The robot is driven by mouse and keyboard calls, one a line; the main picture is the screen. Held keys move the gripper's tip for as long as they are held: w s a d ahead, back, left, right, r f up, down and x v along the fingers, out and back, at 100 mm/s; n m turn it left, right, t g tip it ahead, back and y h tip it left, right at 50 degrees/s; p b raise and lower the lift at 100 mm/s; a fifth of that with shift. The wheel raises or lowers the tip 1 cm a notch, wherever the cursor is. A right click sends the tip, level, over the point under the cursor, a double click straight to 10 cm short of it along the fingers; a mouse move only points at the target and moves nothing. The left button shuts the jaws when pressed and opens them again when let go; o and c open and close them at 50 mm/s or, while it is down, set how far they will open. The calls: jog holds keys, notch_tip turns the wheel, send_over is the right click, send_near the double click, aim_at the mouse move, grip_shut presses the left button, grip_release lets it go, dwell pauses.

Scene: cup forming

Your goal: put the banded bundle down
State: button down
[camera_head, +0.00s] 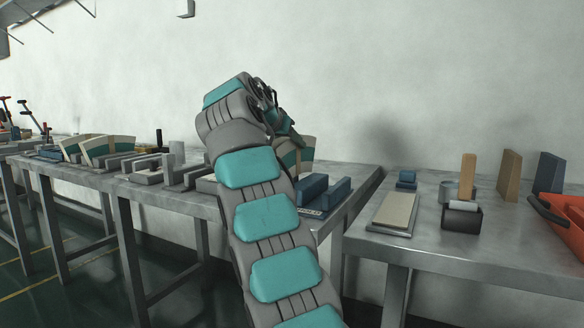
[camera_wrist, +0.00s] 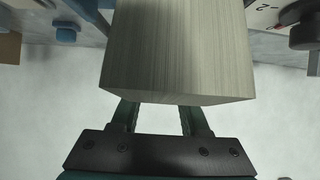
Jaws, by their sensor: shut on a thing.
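In the wrist view, my gripper (camera_wrist: 160,112) has its two fingers shut on a pale, fine-grained block, the bundle (camera_wrist: 178,50). The fingertips are hidden behind its edge, and no band shows on this face. In the head view, my gripper (camera_head: 287,125) is mostly hidden behind my arm, above the middle table.
The right table (camera_head: 470,250) holds a flat pad (camera_head: 395,211), a dark box (camera_head: 461,218) and an orange container (camera_head: 565,212).

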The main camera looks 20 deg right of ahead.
aim_at(277, 143)
jog(key=shift+f+b, duration=1)
jog(key=shift+f, duration=0.8)
jog(key=shift+f, duration=0.1)
jog(key=shift+c, duration=2)
grip_release()
jog(key=shift+f, duration=0.1)
jog(key=shift+r, duration=0.25)
jog(key=v, duration=1.2)
jog(key=shift+f+p, duration=0.1)
jog(key=shift+p, duration=0.2)
